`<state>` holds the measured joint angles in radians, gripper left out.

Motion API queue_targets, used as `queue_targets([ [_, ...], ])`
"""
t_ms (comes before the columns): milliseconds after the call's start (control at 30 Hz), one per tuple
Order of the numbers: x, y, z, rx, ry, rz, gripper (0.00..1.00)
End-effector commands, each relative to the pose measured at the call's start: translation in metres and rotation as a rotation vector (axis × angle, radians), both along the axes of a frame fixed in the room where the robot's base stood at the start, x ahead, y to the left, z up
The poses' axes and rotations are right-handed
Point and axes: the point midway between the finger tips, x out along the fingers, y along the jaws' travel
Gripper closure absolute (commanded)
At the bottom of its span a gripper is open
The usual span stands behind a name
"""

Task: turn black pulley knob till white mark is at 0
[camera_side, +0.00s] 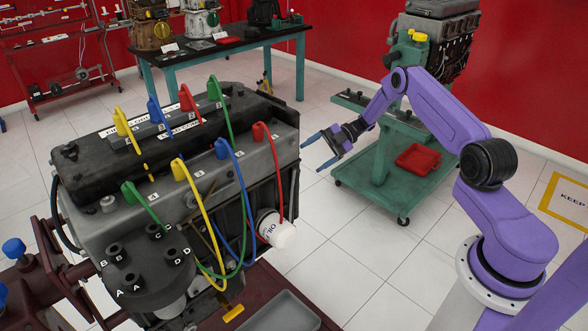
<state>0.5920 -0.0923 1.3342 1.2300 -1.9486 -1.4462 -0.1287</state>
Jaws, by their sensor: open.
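My gripper (313,156) is open and empty, with its two blue-grey fingers pointing left. In the side view it appears just right of the upper right end of the grey and black engine (205,165), with a small gap in the picture; the true distance in depth cannot be told. I cannot make out the black pulley knob, its white mark or a 0 in this view. The engine's far right end is turned away and hidden.
A white oil filter (277,230) sticks out below. A green wheeled stand (370,200) with a red tray (418,158) stands behind my arm. White floor tiles lie open between.

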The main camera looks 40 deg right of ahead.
Motion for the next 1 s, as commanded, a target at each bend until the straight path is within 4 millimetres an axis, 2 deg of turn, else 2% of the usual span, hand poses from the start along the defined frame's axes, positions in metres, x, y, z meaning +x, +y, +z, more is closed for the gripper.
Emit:
queue_targets([
  [33,0.002,0.011,-0.003,0.000,0.001,0.003,0.19],
  [200,0.009,0.040,-0.013,0.000,0.002,0.003,0.19],
  [400,0.016,0.064,-0.021,0.000,0.001,0.002,0.19],
  [600,0.019,0.076,-0.025,0.000,0.001,0.001,0.19],
  [867,0.019,0.077,-0.025,0.000,0.001,0.000,0.19],
  [900,0.019,0.077,-0.025,0.000,0.001,0.000,0.22],
  [967,0.019,0.077,-0.025,0.000,0.001,0.000,0.41],
  [1000,0.019,0.076,-0.025,-0.001,0.000,0.001,0.54],
])
